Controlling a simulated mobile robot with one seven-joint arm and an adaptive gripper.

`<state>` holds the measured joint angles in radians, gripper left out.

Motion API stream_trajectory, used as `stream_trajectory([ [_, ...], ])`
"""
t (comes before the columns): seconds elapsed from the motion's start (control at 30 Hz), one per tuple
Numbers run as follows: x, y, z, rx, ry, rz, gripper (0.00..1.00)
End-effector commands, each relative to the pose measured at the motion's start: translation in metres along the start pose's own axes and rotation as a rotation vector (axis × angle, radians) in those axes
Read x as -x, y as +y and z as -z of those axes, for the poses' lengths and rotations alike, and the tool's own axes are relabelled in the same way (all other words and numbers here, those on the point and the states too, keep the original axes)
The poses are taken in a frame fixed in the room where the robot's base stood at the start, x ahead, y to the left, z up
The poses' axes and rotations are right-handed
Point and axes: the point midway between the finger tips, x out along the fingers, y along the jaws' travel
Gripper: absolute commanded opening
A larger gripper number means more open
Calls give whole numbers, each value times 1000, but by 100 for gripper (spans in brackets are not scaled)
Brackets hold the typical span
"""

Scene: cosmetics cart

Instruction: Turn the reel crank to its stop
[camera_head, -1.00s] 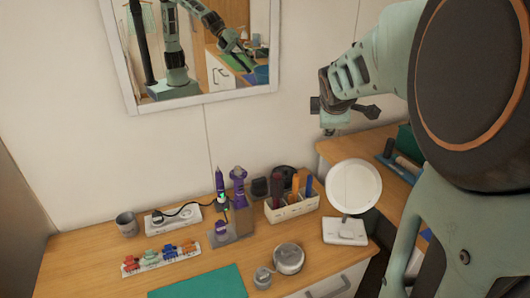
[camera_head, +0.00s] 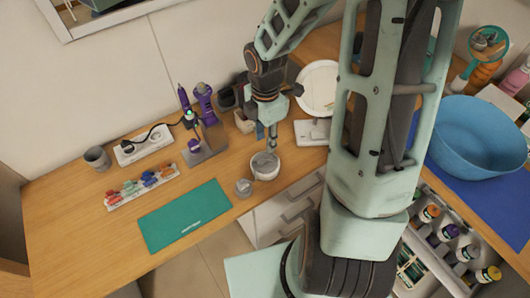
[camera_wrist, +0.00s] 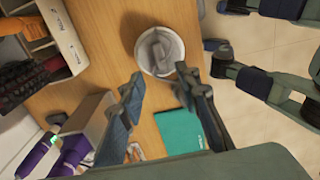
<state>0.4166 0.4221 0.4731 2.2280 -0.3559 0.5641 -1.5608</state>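A round, pale grey reel (camera_head: 265,168) stands on the wooden counter near its front edge; I take it as the one with the crank. In the wrist view the reel (camera_wrist: 146,58) is a round white rim with a grey bar-like part (camera_wrist: 160,48) across its inside, which may be the crank. My gripper (camera_head: 272,145) points down over the reel. In the wrist view my gripper (camera_wrist: 160,95) has its two fingers apart with nothing between them, beside the reel's rim. Contact cannot be told. A small grey cylinder (camera_head: 243,187) stands next to the reel.
A teal mat (camera_head: 185,217) lies left of the reel. Behind are a purple tool on a stand (camera_head: 207,140) and a white round mirror (camera_head: 318,90). A blue bowl (camera_head: 478,135) is at the right. The counter's front edge is close.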

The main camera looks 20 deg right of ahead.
Motion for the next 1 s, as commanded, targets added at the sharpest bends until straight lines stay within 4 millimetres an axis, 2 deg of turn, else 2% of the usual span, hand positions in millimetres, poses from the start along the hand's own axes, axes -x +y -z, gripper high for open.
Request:
stream_trajectory([
  [0.03,-12,-1,2,3,3,3,30],
  [0.2,-46,-1,2,2,2,4,30],
  [0.43,-79,0,1,1,1,0,30],
  [0.6,-89,1,1,0,0,-1,30],
  [0.87,-90,1,0,-1,-1,-2,30],
  [1.0,-90,1,0,-1,-1,-2,17],
])
